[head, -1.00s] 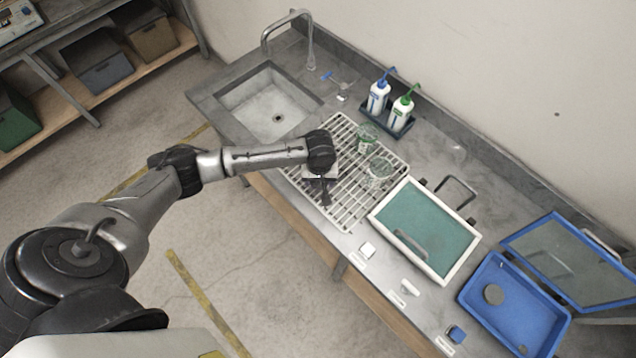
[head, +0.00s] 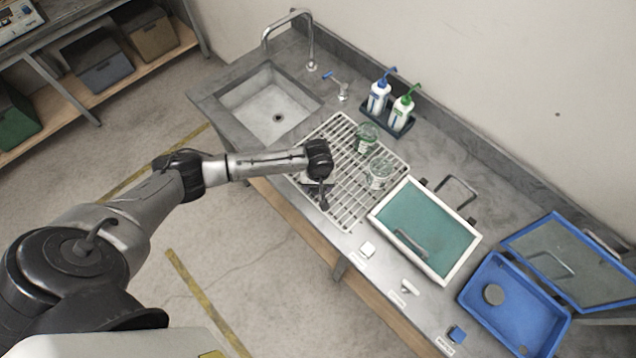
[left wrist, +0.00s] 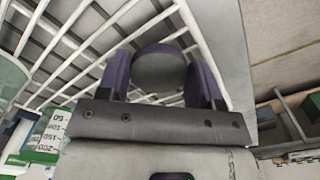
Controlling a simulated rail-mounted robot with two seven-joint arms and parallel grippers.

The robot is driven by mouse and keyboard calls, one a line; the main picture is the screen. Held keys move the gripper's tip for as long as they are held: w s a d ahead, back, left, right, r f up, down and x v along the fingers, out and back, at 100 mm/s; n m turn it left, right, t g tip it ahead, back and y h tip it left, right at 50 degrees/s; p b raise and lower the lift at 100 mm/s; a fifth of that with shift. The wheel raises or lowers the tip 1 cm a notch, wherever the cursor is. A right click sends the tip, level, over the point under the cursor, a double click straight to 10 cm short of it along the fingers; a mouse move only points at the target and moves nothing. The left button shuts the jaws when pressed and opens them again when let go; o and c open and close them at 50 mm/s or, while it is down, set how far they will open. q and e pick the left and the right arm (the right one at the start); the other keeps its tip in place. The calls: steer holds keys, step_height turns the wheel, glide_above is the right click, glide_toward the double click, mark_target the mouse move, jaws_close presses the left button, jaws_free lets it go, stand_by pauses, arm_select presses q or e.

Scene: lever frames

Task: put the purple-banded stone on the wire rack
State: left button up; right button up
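The wire rack (head: 349,216) lies on the counter beside the sink, and its white bars also show in the left wrist view (left wrist: 75,50). My left gripper (head: 323,203) is over the near-left part of the rack. In the left wrist view, the purple-banded stone (left wrist: 160,72), a round grey disc with a purple rim, sits between the fingers of the left gripper (left wrist: 160,82), which look closed against its sides. Rack bars show behind the stone; whether it touches them is unclear. In the head view my arm hides the stone. My right gripper is not in view.
A blue box (head: 470,296) with open lid holds a grey disc (head: 493,294). The sink (head: 262,103) is left.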

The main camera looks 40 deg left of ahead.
arm_select(q)
steer(key=o, duration=0.4)
step_height(320, 180, up, 12)
steer(key=s+d+f+m+t+h, duration=0.1)
steer(key=s+d+f+m, duration=0.1)
steer(key=s+d+m, duration=0.3)
steer(key=s+d+f+m+t+h, duration=0.1)
steer(key=s+d+f+m, duration=0.1)
steer(key=s+d, duration=0.55)
steer(key=shift+s+a+r+m+t+y+p, duration=0.15)
steer(key=shift+s+a+r+m+t+y, duration=0.4)
steer(key=shift+s, duration=1.45)
steer(key=shift+s+a+r+m+y+p, duration=0.1)
steer(key=shift+s+a+r+m, duration=0.35)
steer(key=shift+s+a, duration=1.2)
steer(key=shift+s+a+r+m+t+y+p, duration=0.15)
steer(key=shift+s+a+r+m+t+y, duration=0.4)
steer(key=shift+s, duration=1.85)
steer(key=shift+d+f+g+h, duration=0.15)
steer(key=shift+f+g+h, duration=0.15)
steer(key=shift+f, duration=0.05)
